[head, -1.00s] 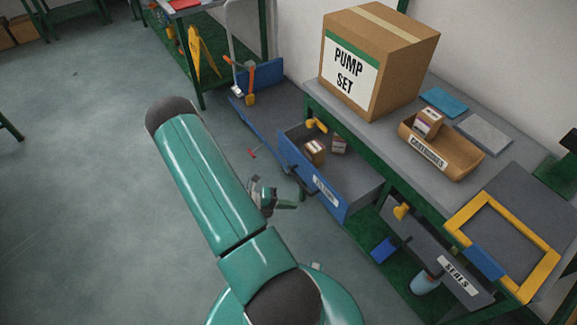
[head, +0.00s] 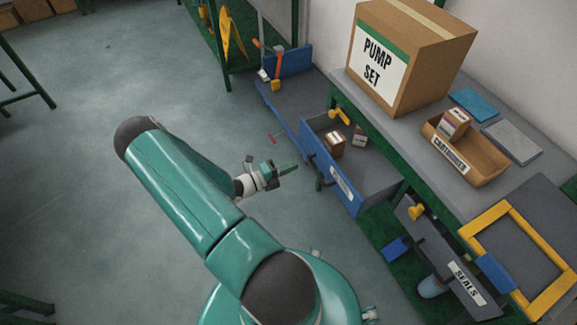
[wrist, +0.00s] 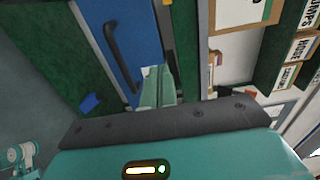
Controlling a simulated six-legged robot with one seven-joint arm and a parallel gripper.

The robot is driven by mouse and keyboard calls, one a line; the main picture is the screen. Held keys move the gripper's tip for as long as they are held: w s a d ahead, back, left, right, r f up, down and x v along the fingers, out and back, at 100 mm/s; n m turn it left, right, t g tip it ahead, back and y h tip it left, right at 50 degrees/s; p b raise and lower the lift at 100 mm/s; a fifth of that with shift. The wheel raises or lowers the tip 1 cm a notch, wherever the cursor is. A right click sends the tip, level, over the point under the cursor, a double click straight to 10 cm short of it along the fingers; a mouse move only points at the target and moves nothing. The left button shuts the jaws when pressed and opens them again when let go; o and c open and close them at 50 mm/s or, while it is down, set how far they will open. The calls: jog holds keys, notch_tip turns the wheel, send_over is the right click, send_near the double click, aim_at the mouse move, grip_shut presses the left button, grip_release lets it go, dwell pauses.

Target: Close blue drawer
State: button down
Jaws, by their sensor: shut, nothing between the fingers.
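The blue drawer (head: 331,172) is pulled out from the workbench, with a white label and a dark handle on its front. Small boxes (head: 334,143) lie inside it. My gripper (head: 290,167) is shut and empty, in front of the drawer face and apart from it in the head view. In the wrist view the blue drawer front (wrist: 124,38) with its dark bar handle fills the upper left, and my gripper's fingers (wrist: 158,80) point toward its edge. The gap between fingertips and drawer is hard to judge there.
A grey drawer labelled SEALS (head: 447,262) also stands out, lower right. A PUMP SET box (head: 400,60) and a cartridge tray (head: 470,153) sit on the bench. A blue cart (head: 283,105) stands behind the drawer. Open floor lies to the left.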

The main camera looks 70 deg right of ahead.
aim_at(325, 153)
jog(key=x, duration=1)
jog(key=shift+s+d, duration=0.2)
jog(key=shift+d, duration=0.1)
jog(key=x, duration=1.5)
jog(key=shift+r, duration=0.15)
jog(key=v, duration=1.4)
jog(key=shift+w+a, duration=0.2)
jog(key=shift+a, duration=0.05)
